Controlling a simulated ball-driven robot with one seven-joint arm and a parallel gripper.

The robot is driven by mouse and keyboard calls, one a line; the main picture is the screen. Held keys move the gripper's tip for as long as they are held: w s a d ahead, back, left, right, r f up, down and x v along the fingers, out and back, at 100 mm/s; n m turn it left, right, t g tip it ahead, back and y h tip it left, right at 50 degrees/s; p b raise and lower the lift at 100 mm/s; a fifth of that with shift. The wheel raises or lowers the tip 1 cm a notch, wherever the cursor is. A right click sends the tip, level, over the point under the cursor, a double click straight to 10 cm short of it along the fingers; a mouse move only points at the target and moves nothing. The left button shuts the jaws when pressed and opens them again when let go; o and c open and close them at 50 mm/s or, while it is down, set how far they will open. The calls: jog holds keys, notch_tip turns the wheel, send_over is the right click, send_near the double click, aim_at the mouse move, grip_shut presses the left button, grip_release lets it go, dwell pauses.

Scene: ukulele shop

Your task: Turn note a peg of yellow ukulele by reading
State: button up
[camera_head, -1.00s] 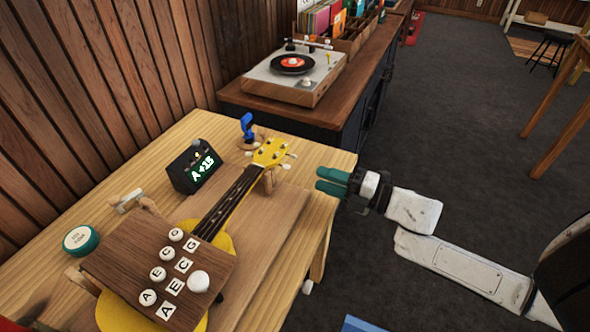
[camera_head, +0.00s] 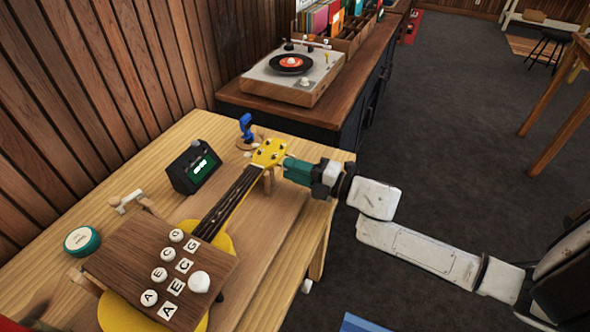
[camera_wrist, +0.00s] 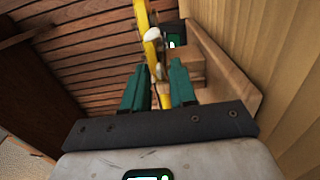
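The yellow ukulele (camera_head: 228,245) lies on the table, its neck toward the back right. Its headstock (camera_head: 268,153) carries small pale pegs; it shows edge-on in the wrist view (camera_wrist: 150,40). My gripper (camera_head: 287,168) is right at the headstock's right side. In the wrist view its green fingers (camera_wrist: 160,75) are apart, with a pale peg (camera_wrist: 160,71) near or between the tips; contact cannot be told. A black tuner (camera_head: 194,167) stands left of the neck, its green display showing a dash-like reading too small to read. A wooden board (camera_head: 135,250) with knobs labelled A, E, C, G covers the ukulele's body.
A blue clip-like item (camera_head: 246,128) stands behind the headstock. A round teal tin (camera_head: 82,240) sits at the table's left. A turntable (camera_head: 292,72) is on the dark cabinet behind. The wooden wall (camera_head: 90,80) borders the left; open floor (camera_head: 450,150) lies right.

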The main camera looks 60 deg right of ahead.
grip_shut()
jog(key=shift+m+p, duration=0.4)
jog(key=shift+p, duration=0.05)
jog(key=shift+r+m+p, duration=0.1)
jog(key=shift+m+p, duration=0.65)
jog(key=shift+m, duration=0.15)
jog(key=shift+m+p, duration=0.8)
jog(key=shift+m, duration=0.8)
jog(key=shift+f, duration=0.2)
jog(key=shift+o, duration=1.1)
grip_release()
jog(key=shift+s, duration=0.1)
